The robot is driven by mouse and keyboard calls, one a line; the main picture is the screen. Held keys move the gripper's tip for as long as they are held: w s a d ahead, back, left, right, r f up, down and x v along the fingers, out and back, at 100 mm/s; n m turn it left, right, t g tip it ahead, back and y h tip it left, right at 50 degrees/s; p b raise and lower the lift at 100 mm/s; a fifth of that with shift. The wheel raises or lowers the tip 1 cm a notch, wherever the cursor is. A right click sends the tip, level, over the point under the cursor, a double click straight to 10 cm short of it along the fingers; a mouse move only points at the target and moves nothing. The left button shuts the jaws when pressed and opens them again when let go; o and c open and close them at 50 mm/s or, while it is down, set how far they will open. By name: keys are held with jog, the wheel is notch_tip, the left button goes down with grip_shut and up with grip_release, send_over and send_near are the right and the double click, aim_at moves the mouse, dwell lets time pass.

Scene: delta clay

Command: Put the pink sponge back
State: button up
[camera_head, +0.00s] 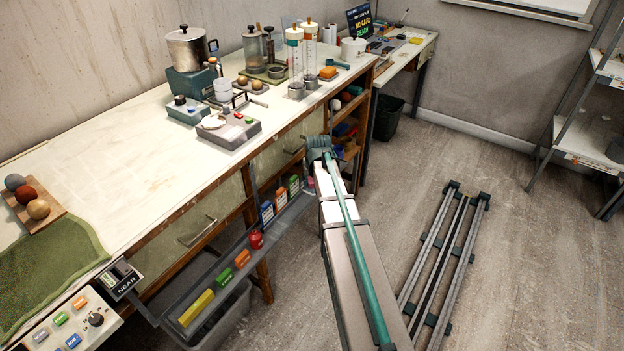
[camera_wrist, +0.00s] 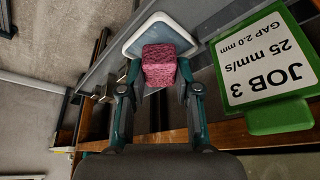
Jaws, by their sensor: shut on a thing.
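The pink sponge (camera_wrist: 158,62) is a small rough block in the wrist view. My gripper (camera_wrist: 159,76) is shut on it, with a teal-and-dark finger against each side.
A green-framed JOB 3 card (camera_wrist: 268,62) stands close at the right in the wrist view. The workbench (camera_head: 110,190) carries a pot, cylinders and a control box. A low rail (camera_head: 207,300) with coloured blocks runs along its front.

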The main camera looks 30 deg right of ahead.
jog(key=shift+f, duration=0.5)
jog(key=o, duration=0.7)
jog(key=shift+o, duration=0.2)
jog(key=shift+r, duration=0.15)
jog(key=shift+r, duration=0.25)
jog(key=v, duration=1.2)
jog(key=shift+r, duration=0.2)
